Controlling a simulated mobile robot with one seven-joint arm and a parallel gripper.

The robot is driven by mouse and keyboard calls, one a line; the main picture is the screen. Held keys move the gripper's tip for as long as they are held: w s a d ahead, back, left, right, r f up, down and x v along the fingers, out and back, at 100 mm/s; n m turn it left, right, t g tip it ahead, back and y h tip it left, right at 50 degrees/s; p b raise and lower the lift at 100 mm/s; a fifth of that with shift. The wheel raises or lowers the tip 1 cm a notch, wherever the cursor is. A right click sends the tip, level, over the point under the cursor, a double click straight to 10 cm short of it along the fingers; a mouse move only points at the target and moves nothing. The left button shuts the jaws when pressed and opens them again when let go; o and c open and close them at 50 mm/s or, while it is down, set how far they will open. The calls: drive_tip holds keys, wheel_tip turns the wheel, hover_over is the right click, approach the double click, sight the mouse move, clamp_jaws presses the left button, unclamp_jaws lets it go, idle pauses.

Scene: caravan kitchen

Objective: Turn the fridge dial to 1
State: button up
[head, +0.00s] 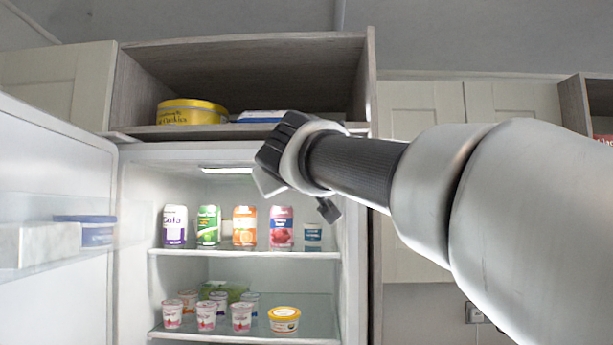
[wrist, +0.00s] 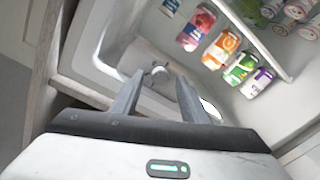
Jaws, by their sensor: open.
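The fridge (head: 130,215) stands open, with its door (head: 50,190) swung out to the left. In the wrist view a small round pale knob, seemingly the fridge dial (wrist: 160,73), sits near the top of the fridge interior. My gripper (head: 297,198) is at the upper right of the fridge opening in the head view. In the wrist view my gripper (wrist: 160,80) is open and empty, with a finger to either side of the dial's image. I cannot tell whether they touch it. The dial's setting is too small to read, and I cannot make the dial out in the head view.
Cans (head: 243,226) and a small tub (head: 313,233) stand on the upper shelf (head: 200,252). Several yogurt cups (head: 207,315) and a yellow-lidded tub (head: 284,319) are below. Above is an open cabinet with a yellow tin (head: 190,112). The door rack holds containers.

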drive_tip(key=shift+w, duration=0.35)
drive_tip(key=shift+s, duration=0.1)
drive_tip(key=shift+c, duration=0.2)
clamp_jaws()
